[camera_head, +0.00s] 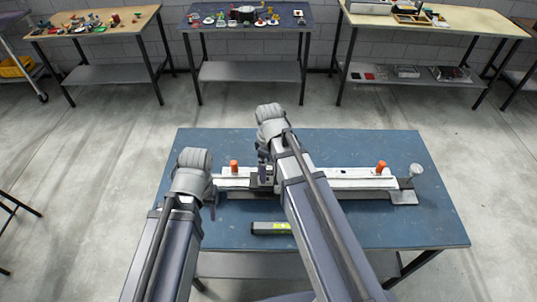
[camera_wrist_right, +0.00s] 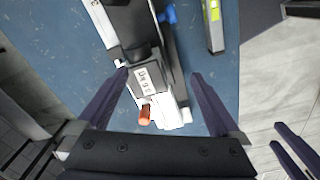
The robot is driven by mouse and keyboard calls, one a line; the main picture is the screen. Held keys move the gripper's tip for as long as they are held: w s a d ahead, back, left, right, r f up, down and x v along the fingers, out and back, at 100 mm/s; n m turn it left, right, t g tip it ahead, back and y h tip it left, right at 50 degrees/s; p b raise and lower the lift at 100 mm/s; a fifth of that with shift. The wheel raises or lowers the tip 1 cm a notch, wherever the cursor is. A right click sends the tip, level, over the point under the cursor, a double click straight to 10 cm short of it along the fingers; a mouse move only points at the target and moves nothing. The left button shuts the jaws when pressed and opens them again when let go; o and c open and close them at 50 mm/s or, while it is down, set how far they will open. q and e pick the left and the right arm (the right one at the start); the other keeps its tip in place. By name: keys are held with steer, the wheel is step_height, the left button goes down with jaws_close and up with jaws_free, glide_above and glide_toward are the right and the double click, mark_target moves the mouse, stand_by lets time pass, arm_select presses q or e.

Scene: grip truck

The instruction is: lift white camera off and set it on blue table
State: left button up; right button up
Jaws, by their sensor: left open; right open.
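A long white rail assembly (camera_head: 345,173) with orange knobs lies across the blue table (camera_head: 400,150). In the right wrist view, a dark block with a pale label (camera_wrist_right: 143,78) sits on the rail's white end (camera_wrist_right: 172,115), beside an orange knob (camera_wrist_right: 145,115). I cannot clearly pick out a separate white camera; my arm hides part of the rail. My right gripper (camera_head: 264,172) is open above the rail's left part; its fingers (camera_wrist_right: 160,75) are either side of the labelled block, with no visible grip. My left gripper (camera_head: 212,207) is open at the rail's left end.
A dark bar with a yellow-green patch (camera_head: 270,228) lies on the table in front of the rail. The table's back strip and right side are clear. Three other tables with small objects stand along the back wall, apart from this one.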

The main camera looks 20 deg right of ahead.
mark_target(269, 168)
steer(key=w+n, duration=0.1)
steer(key=n, duration=0.2)
steer(key=w+n, duration=0.1)
steer(key=shift+w+d+r+n, duration=0.2)
steer(key=shift+w+d+n, duration=0.1)
steer(key=shift+w+n, duration=0.1)
steer(key=shift+f, duration=0.15)
step_height(269, 168, down, 8)
steer(key=b, duration=0.7)
steer(key=shift+r+b, duration=0.2)
steer(key=shift+b, duration=0.15)
steer(key=shift+r, duration=0.1)
jaws_close()
steer(key=c, duration=0.5)
jaws_free()
steer(key=c, duration=0.5)
steer(key=shift+o, duration=0.2)
steer(key=shift+r+p, duration=1.3)
steer(key=shift+p, duration=0.15)
